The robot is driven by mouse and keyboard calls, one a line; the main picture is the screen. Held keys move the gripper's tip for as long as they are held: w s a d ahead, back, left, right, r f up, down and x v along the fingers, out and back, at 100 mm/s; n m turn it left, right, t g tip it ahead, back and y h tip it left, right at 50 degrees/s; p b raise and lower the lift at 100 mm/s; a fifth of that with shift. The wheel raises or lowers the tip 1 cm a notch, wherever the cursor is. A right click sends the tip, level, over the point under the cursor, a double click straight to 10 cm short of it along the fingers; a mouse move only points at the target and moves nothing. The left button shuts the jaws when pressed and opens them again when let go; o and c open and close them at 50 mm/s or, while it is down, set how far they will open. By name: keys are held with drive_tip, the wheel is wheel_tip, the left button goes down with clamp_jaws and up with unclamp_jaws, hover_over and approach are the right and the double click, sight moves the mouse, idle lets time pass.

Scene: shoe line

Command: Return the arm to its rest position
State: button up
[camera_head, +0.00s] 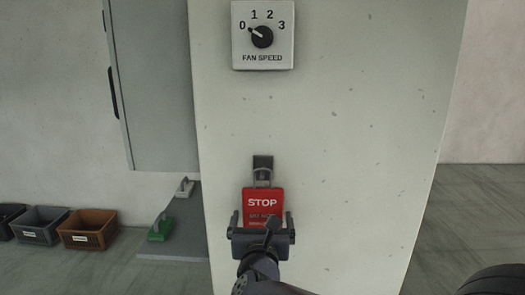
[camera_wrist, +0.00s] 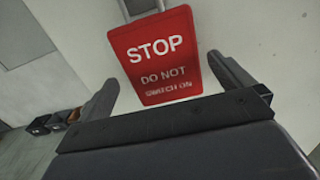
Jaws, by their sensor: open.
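My gripper (camera_head: 262,222) is in front of the pale pillar, low in the head view. Its two fingers are apart, with the lower part of a red STOP tag (camera_head: 262,200) showing between and above them. The tag hangs by a padlock shackle (camera_head: 262,174) from a dark hasp on the pillar. In the wrist view the tag (camera_wrist: 155,55) reads "STOP DO NOT SWITCH ON" and lies beyond the gripper's open fingers (camera_wrist: 160,85). I cannot tell whether the fingers touch the tag.
A fan speed dial (camera_head: 262,37) is on the pillar (camera_head: 350,120) above, its pointer near 0. A grey cabinet (camera_head: 155,80) is at left. Dark, grey and brown crates (camera_head: 88,238) stand on the floor at left. The floor at right (camera_head: 480,210) looks mostly clear.

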sight(263, 210)
drive_tip(key=w+p, duration=0.1)
drive_tip(key=w, duration=0.3)
drive_tip(key=shift+w+d, duration=0.1)
drive_tip(key=shift+w+r+p, duration=0.1)
drive_tip(key=shift+r+p, duration=0.15)
drive_tip(key=shift+p, duration=0.15)
drive_tip(key=shift+s+p, duration=0.2)
drive_tip(key=shift+p, duration=0.15)
drive_tip(key=shift+f, duration=0.1)
